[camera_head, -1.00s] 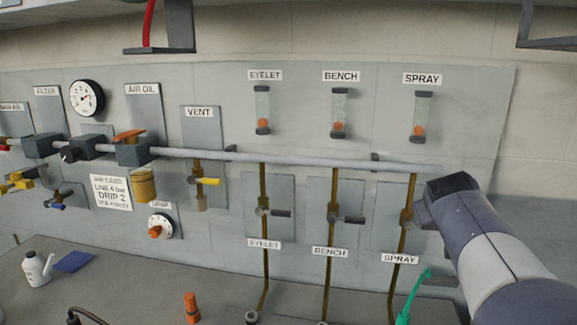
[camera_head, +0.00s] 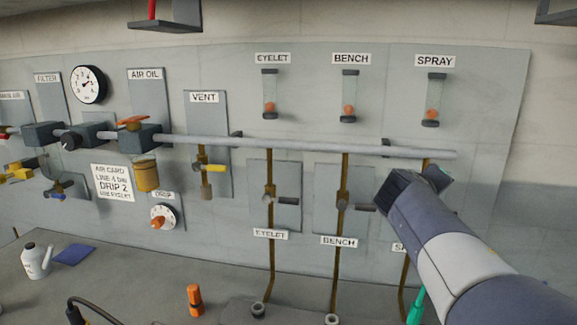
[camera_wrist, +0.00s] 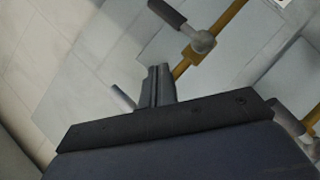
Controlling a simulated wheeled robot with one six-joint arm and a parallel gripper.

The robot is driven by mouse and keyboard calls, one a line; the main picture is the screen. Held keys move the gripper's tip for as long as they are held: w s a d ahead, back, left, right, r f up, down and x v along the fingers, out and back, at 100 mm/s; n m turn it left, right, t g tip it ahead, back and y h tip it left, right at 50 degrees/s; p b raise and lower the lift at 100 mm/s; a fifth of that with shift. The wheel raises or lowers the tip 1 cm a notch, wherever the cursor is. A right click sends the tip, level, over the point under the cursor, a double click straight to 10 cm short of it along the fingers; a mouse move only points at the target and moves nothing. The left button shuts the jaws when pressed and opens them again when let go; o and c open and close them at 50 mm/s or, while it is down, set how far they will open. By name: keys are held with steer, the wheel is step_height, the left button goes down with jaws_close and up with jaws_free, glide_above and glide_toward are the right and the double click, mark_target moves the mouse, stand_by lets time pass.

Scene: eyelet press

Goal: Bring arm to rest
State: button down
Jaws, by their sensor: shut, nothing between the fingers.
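My arm reaches in from the lower right in the head view, and its end (camera_head: 437,178) is in front of the spray line of the wall panel. My gripper (camera_wrist: 158,72) shows in the wrist view with its two fingers together and nothing between them. A valve with a dark lever (camera_wrist: 167,13) on a brass pipe (camera_wrist: 232,17) lies beyond the fingertips there. I cannot tell whether the fingers touch anything, but no contact shows. My arm hides the spray valve and part of its lower label in the head view.
The grey panel (camera_head: 500,110) carries the bench valve (camera_head: 343,200), eyelet valve (camera_head: 270,198), vent valve (camera_head: 205,168) and a horizontal pipe (camera_head: 300,146). An orange cylinder (camera_head: 194,300), a white oil can (camera_head: 36,262) and a blue cloth (camera_head: 74,254) are on the bench. Brackets overhang above.

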steer(key=shift+w+a+n+h, duration=0.1)
steer(key=shift+a+n+h, duration=0.15)
steer(key=shift+n+h, duration=0.05)
steer(key=shift+d, duration=0.1)
stand_by(0.3)
